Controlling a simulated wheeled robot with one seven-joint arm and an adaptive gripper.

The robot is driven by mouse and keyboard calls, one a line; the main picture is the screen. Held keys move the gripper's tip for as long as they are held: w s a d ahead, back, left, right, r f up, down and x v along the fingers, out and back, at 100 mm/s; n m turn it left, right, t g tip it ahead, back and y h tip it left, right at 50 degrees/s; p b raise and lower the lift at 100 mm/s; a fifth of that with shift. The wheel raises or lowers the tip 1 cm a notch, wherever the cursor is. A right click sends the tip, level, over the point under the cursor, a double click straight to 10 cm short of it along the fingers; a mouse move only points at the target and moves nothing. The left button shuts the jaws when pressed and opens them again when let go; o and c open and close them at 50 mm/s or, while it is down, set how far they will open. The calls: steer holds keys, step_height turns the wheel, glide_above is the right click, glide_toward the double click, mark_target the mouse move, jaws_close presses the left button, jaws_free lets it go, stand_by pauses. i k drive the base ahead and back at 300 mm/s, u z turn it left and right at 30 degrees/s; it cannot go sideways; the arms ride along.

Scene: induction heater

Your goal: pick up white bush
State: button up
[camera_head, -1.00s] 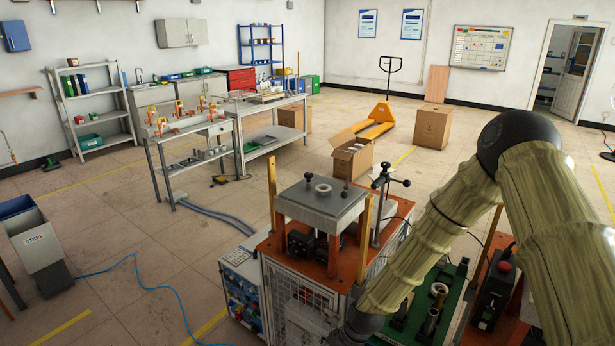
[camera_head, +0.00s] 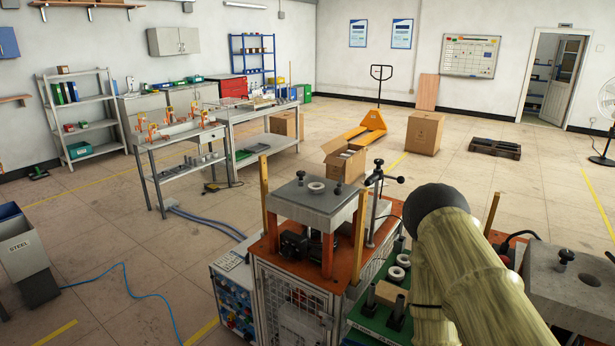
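White ring-shaped bushes show in the head view. One bush (camera_head: 317,187) lies on the grey top plate of the press-like machine. Two more white rings, an upper one (camera_head: 403,260) and a lower one (camera_head: 396,274), are on the green-topped fixture just left of my arm. I cannot tell which of them the task means. My arm, in a yellowish sleeve, fills the lower right centre. My gripper is out of view, so its opening and its distance to the bushes are hidden.
The machine's grey plate (camera_head: 313,204) stands on orange posts beside the green fixture (camera_head: 371,321). A small brown block (camera_head: 391,293) and dark upright posts stand on the fixture near my arm. Another grey block (camera_head: 570,275) is at right. Open floor lies behind.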

mark_target(316, 189)
steer(key=z, duration=0.8)
steer(key=k, duration=0.45)
steer(key=u, duration=1.05)
steer(key=i, duration=0.85)
steer(key=u, duration=0.2)
